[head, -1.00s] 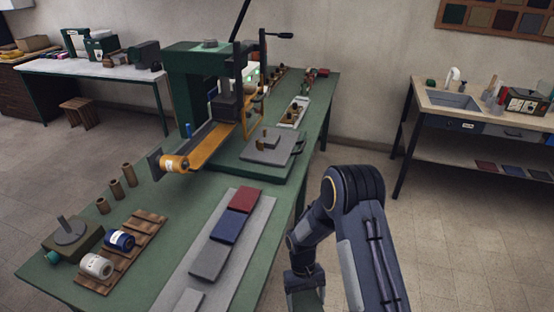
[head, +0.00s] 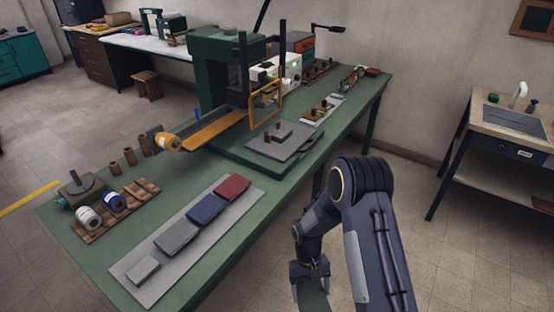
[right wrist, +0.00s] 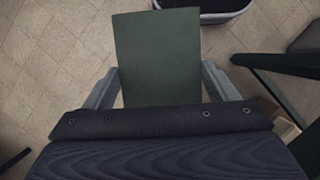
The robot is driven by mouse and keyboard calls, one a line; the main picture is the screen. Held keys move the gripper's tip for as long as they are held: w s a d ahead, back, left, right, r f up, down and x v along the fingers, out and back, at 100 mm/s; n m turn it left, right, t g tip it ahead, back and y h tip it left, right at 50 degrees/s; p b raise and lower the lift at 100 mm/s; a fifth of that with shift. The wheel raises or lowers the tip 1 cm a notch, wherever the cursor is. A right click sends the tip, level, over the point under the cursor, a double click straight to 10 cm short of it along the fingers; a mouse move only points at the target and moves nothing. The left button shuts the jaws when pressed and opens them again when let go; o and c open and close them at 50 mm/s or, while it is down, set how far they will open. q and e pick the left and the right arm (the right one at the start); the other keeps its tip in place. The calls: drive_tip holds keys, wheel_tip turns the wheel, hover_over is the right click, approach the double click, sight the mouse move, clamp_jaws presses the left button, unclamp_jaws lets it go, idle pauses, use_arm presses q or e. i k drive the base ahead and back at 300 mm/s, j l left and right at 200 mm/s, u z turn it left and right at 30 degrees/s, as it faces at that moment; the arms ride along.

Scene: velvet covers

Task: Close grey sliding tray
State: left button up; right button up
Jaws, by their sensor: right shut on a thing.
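The grey sliding tray (head: 290,137) lies on a green base beside the press on the green bench, with a small block and peg on it and a dark handle at its right side. It looks drawn out in front of the press frame. My right gripper (head: 309,284) is low beside the bench's right edge, apart from the tray. It is shut on a flat dark green piece (right wrist: 157,60), which sits between both fingers in the right wrist view. My left gripper is not in view.
A grey board (head: 131,267) with several coloured pads lies near the bench's front. A sink table (head: 482,135) stands at right, with open floor between.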

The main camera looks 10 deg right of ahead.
sight(279, 141)
drive_tip(key=i+l+u, duration=0.25)
drive_tip(key=l, duration=0.25)
drive_tip(key=l+u, duration=0.2)
drive_tip(key=l, duration=0.35)
drive_tip(key=i+l+u, duration=0.25)
drive_tip(key=l, duration=0.3)
drive_tip(key=l+u, duration=0.25)
drive_tip(key=l, duration=0.3)
